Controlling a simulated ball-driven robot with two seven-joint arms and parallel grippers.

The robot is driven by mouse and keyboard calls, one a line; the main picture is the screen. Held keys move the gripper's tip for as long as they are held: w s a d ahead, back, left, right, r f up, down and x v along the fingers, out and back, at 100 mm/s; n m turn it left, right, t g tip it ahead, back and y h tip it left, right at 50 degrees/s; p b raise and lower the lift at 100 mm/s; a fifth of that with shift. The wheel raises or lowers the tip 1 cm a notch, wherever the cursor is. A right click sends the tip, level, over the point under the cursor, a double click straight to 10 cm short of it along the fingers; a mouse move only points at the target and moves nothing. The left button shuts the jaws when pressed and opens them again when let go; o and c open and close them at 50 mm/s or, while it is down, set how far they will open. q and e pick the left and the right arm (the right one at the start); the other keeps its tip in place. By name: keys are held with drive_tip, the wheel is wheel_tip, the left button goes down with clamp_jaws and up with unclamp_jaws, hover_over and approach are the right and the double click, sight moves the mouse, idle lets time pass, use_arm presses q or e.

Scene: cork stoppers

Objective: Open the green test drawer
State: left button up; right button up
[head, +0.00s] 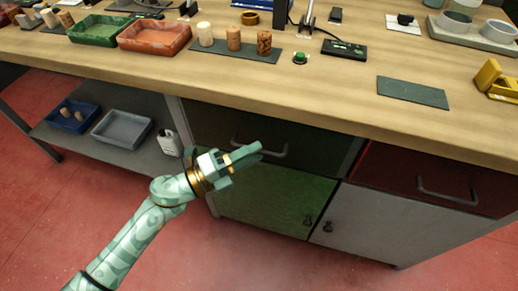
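The green test drawer (318,143) is the dark green front under the left part of the bench top, and it looks closed. Its grey bar handle (278,154) runs across the front. My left gripper (258,150) comes from the lower left, with its fingers in front of the handle's middle and hiding part of it. I cannot tell whether they touch the handle, or whether they are open or shut. My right gripper is not in view.
A red drawer (385,172) with its own handle is at the right. Below are a green cupboard door (270,210) and a grey one (375,225). The bench top (330,95) overhangs the drawers. A shelf at the left holds a blue tray (62,126), a grey tray (120,128) and a white bottle (169,143).

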use_arm(q)
drive_tip(key=shift+x, duration=1.2)
clamp_jaws()
drive_tip(key=shift+s, duration=0.15)
